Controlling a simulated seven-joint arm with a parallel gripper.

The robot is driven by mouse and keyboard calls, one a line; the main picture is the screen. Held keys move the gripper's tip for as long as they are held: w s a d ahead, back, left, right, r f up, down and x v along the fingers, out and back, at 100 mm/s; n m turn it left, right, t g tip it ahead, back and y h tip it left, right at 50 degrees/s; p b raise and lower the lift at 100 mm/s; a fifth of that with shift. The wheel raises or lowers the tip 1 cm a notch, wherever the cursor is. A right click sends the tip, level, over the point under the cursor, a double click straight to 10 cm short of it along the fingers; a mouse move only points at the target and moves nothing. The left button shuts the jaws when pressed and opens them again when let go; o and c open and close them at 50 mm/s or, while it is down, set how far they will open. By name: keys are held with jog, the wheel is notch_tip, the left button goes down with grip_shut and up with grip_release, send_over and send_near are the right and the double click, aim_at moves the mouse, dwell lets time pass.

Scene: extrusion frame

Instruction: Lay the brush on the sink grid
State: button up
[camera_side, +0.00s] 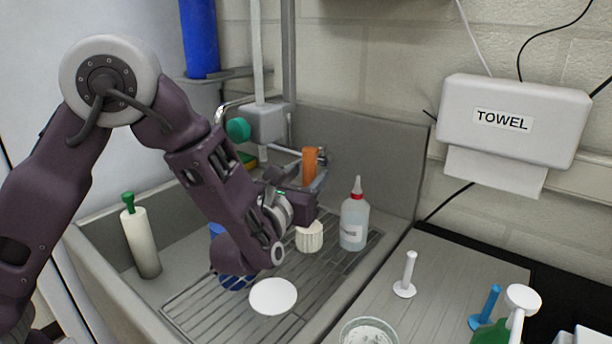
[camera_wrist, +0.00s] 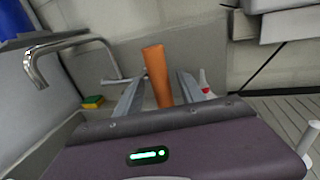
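The brush (camera_side: 310,163) shows an orange handle standing nearly upright at my gripper. A pale ribbed piece (camera_side: 309,237) lies straight below the handle and looks like its bristle head; my gripper hides the part between. My gripper (camera_side: 312,178) reaches over the sink with its fingers on either side of the handle. In the wrist view the handle (camera_wrist: 157,75) stands between the two fingers (camera_wrist: 161,85) and appears gripped, though finger contact is hard to see. The sink grid (camera_side: 210,305) is a set of metal bars in the basin, below my gripper. I cannot tell whether the bristles touch it.
A white disc (camera_side: 273,296) and a blue item (camera_side: 236,282), partly hidden by my arm, are at the grid. A red-capped bottle (camera_side: 354,222) stands right of the brush. A white green-topped bottle (camera_side: 141,241) stands at left. A faucet (camera_wrist: 75,50) is behind. Bare grid shows front-left.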

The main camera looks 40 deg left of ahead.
jog(key=shift+r, duration=0.15)
jog(key=v, duration=1.2)
jog(key=s+a+r+n+g+y, duration=0.1)
jog(key=s+a+n+g+y, duration=0.3)
jog(key=a, duration=0.3)
jog(key=s+a+r+n+g+y, duration=0.1)
jog(key=s+a+n+g+y, duration=0.15)
jog(key=a+n, duration=0.45)
jog(key=s+a+f+n+g, duration=0.2)
jog(key=s+a+n+g, duration=0.45)
jog(key=s, duration=0.35)
jog(key=s+d+f+n+g+h, duration=0.2)
jog(key=s+d+f+n+h, duration=0.1)
jog(key=s+d+n+h, duration=0.6)
jog(key=w+d+r+n+t+h, duration=0.2)
jog(key=d+r+n+t, duration=0.1)
jog(key=d+n, duration=0.2)
jog(key=shift+w+r+n, duration=0.2)
jog(key=shift+r+n, duration=0.15)
jog(key=shift+n, duration=0.4)
